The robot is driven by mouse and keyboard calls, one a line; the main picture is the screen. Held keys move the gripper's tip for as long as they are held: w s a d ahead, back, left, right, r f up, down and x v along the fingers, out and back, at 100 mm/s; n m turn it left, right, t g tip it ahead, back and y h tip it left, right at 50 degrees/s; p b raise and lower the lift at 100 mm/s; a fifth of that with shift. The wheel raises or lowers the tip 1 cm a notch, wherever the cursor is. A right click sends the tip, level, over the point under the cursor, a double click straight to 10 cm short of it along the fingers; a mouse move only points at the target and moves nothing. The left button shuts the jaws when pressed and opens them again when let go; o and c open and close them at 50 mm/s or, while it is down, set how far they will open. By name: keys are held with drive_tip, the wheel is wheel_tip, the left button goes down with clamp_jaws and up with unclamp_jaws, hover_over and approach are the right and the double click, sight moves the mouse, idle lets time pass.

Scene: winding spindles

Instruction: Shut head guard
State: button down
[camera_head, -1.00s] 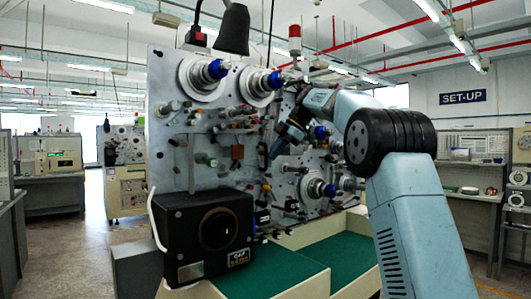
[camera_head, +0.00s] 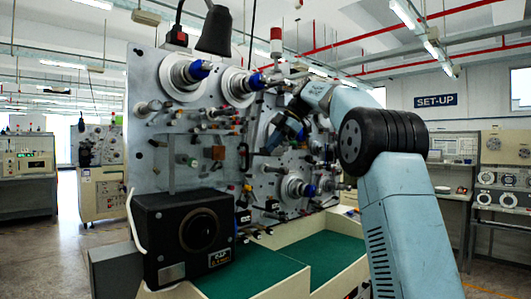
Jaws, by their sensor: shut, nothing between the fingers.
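The winding machine's upright grey panel (camera_head: 150,95) stands in front of me, crowded with spindles, rollers and small fittings. Two large spindles with blue ends, the left one (camera_head: 199,70) and the right one (camera_head: 255,81), sit along its top. I cannot pick out the head guard with certainty among the fittings. My arm reaches in from the right. My gripper (camera_head: 271,141) is small and dark against the middle of the panel, among the fittings. It is shut with nothing held. Whether it touches any part cannot be told.
A black box with a round dial (camera_head: 198,230) stands at the panel's lower left. Green-topped trays (camera_head: 335,256) lie below the panel. A dark lamp (camera_head: 214,31) hangs above. A lower spindle (camera_head: 297,188) sticks out near my arm. Open floor shows at left.

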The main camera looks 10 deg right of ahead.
drive_tip(key=v, duration=0.6)
drive_tip(key=s+a+f+m+t+h, duration=0.15)
drive_tip(key=s+f+m, duration=0.25)
drive_tip(key=s+m, duration=0.45)
drive_tip(key=s+f+m+t+h, duration=0.1)
drive_tip(key=s+f+m+h, duration=0.3)
drive_tip(key=s, duration=0.7)
drive_tip(key=s+d+f+m+t, duration=0.1)
drive_tip(key=s+d+f+m, duration=0.1)
drive_tip(key=s+f+m, duration=0.4)
drive_tip(key=s+d+f+m+h, duration=0.1)
drive_tip(key=s+d+f+m, duration=0.2)
drive_tip(key=s+f, duration=1.4)
drive_tip(key=m, duration=0.3)
drive_tip(key=shift+s+t, duration=0.25)
drive_tip(key=shift+t, duration=0.1)
drive_tip(key=shift+d+f+h, duration=0.1)
drive_tip(key=shift+d+h, duration=0.05)
drive_tip(key=shift+h, duration=0.1)
